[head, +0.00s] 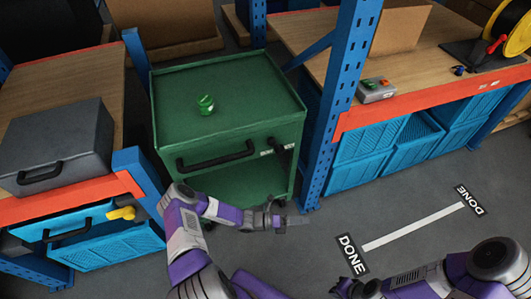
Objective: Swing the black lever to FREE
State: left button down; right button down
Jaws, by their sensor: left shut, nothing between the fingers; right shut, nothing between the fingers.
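A green tank cart (227,85) stands in the middle, with a round green cap (206,104) on its top. A black bar handle (215,157) runs across its front. The small black lever (280,150) is at the right end of the front face, between small white labels too small to read. My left gripper (296,219) is shut and empty, below the lever and apart from it, in front of the cart's lower part. My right gripper (340,288) is shut and empty, low near the bottom edge, far from the lever.
A blue rack post (335,100) stands close to the right of the cart. A grey case (55,145) lies on the left bench. A switch box (375,90) sits on the right bench. A white floor line (413,227) marked DONE crosses clear floor at right.

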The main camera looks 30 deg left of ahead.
pick_arm(q)
jog(key=w+a+r+n+t+y, duration=0.1)
jog(key=a+n+t+y, duration=0.6)
jog(key=a+n, duration=0.3)
jog(key=w+a+n+t+y, duration=0.1)
jog(key=a+n+t+y, duration=0.6)
jog(key=a, duration=0.8)
jog(key=n+t, duration=0.1)
jog(key=n, duration=0.2)
jog(key=shift+w+r, duration=0.3)
jog(key=shift+r, duration=0.05)
send_near(276, 146)
jog(key=w+a+r, duration=0.1)
jog(key=w+r, duration=0.3)
jog(key=r, duration=0.1)
jog(key=shift+a+f+b, duration=0.1)
jog(key=shift+b, duration=0.35)
